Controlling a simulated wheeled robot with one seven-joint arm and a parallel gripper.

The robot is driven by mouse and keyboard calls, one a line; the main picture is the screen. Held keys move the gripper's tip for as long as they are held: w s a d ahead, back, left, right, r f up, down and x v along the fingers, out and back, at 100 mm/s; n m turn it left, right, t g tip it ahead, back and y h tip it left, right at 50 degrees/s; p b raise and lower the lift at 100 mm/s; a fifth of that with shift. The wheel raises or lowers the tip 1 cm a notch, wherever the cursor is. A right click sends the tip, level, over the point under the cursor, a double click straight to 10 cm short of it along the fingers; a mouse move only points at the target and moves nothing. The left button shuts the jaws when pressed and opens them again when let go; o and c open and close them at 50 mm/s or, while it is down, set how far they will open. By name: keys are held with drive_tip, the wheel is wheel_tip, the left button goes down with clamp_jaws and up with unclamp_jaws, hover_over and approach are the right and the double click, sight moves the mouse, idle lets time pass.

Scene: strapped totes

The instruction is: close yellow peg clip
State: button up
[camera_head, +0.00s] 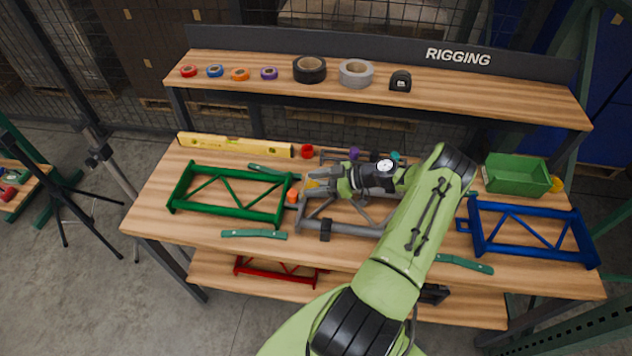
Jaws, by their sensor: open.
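A small yellow piece (312,183), which looks like the yellow peg clip, shows at the tips of my gripper (314,178) over the grey frame's left end. The fingers partly cover it, so I cannot tell whether its jaws are open or closed. My gripper is open, pointing left, with its fingers close around or beside the yellow piece; contact is not clear. The grey frame (352,228) lies mid-bench, partly hidden by my arm. An orange piece (292,196) sits between the green frame (229,207) and the grey one.
A yellow level (235,145), a red piece (307,151) and a purple piece (354,153) stand behind. A blue frame (530,232) and green bin (516,175) are at right. The rear shelf (440,93) holds tape rolls.

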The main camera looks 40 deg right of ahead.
drive_tip(key=c, duration=0.9)
